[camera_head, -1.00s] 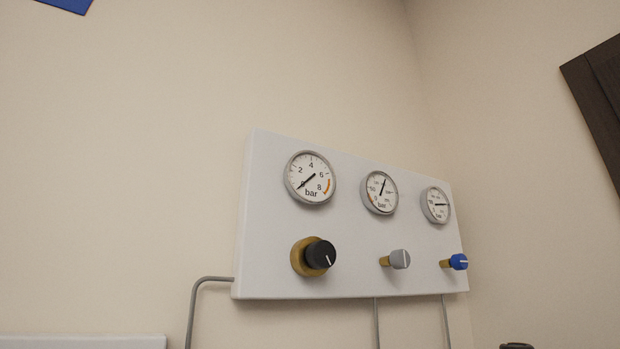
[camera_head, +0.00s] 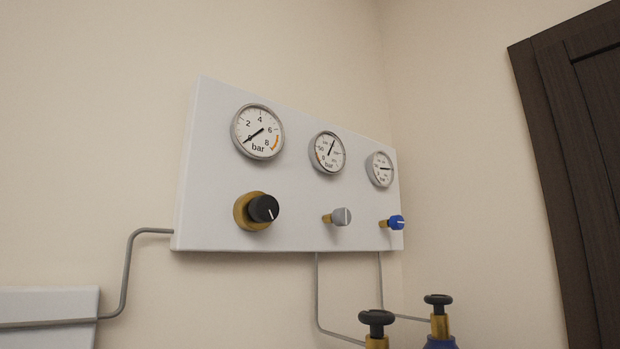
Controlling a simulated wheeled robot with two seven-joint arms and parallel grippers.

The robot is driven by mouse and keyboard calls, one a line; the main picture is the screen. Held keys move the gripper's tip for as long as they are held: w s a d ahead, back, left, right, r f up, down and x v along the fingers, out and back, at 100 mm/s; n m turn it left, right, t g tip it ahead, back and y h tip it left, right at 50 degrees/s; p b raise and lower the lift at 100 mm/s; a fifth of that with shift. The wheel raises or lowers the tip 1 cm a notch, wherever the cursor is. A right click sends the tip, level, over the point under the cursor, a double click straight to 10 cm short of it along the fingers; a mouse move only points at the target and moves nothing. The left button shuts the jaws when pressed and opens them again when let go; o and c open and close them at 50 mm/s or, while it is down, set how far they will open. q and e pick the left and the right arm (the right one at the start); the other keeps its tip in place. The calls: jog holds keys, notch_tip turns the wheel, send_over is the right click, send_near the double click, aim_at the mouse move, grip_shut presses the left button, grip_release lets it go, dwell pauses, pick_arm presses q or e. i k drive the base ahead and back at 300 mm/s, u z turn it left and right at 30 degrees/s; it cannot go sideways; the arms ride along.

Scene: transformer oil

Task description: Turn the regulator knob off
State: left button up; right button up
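A white panel (camera_head: 215,185) is fixed to the wall in the head view. It carries a black regulator knob (camera_head: 263,208) on a brass base at its lower left, with a white mark near the front face's right side. A grey knob (camera_head: 341,216) and a blue knob (camera_head: 396,222) sit to its right. Above the black knob, a gauge (camera_head: 258,132) has its needle pointing to the lower left, at the low end of its scale. Two more gauges (camera_head: 328,152) (camera_head: 380,169) sit above the other knobs. Neither of my grippers shows.
Two cylinder valves with black handwheels (camera_head: 376,318) (camera_head: 438,300) stand below the panel at the lower right. Grey pipes (camera_head: 127,265) run from the panel. A white box (camera_head: 60,305) is at the lower left. A dark door (camera_head: 570,160) is at right.

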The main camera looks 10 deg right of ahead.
aim_at(265, 208)
jog(key=z, duration=0.5)
jog(key=k, duration=0.95)
jog(key=u, duration=1.55)
